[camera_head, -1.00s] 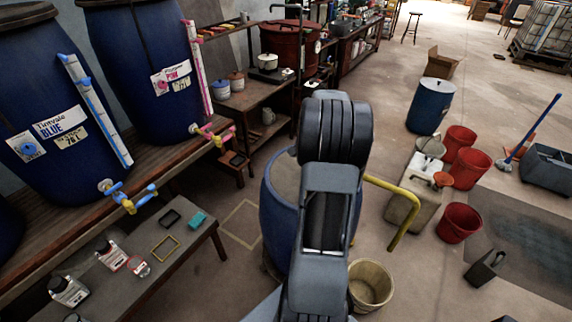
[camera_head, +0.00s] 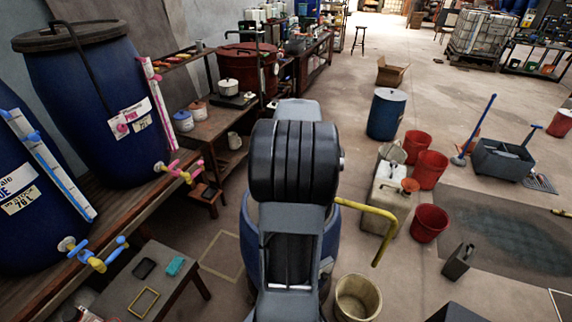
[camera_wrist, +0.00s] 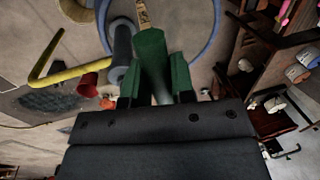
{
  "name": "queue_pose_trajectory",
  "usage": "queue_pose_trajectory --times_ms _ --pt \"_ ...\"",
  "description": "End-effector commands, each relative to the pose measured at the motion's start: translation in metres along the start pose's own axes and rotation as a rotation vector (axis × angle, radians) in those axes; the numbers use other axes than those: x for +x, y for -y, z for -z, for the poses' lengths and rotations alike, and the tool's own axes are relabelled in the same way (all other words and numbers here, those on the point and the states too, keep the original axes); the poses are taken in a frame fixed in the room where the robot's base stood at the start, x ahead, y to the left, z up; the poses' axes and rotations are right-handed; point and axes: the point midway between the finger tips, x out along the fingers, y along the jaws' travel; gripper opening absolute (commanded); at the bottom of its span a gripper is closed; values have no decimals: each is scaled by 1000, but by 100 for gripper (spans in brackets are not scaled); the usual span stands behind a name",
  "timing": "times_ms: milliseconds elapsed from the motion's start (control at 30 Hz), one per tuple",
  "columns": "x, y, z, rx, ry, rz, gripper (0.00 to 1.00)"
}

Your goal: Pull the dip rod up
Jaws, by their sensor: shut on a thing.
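In the wrist view my gripper (camera_wrist: 156,90) is shut on a green handle (camera_wrist: 150,52), with a dark green finger on each side of it. A thin, pale brown marked strip (camera_wrist: 142,14) runs on from the handle to the top edge; I take this to be the dip rod. Behind it is the round blue rim (camera_wrist: 211,42) of a vat. In the head view this open blue vat (camera_head: 249,245) stands behind my arm, which hides my gripper and the rod. I cannot tell how far the rod stands out of the vat.
A bent yellow pipe (camera_head: 372,210) sticks out right of the vat and also shows in the wrist view (camera_wrist: 62,72). A beige bucket (camera_head: 357,298) stands below it. Blue drums with taps (camera_head: 85,85) stand on the left bench. Red buckets (camera_head: 429,222) are at right.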

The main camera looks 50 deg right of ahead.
Motion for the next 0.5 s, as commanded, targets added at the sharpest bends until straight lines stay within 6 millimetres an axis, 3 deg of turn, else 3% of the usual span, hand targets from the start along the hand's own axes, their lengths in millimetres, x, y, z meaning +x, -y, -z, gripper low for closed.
queue_pose_trajectory --times_ms 67,100,333,500 --pt "-7 3 2 0 -15 8 0" --pt "-7 3 2 0 -16 8 27" --pt "-4 3 1 -2 -11 5 48" --pt "-3 3 1 -3 -8 4 48"
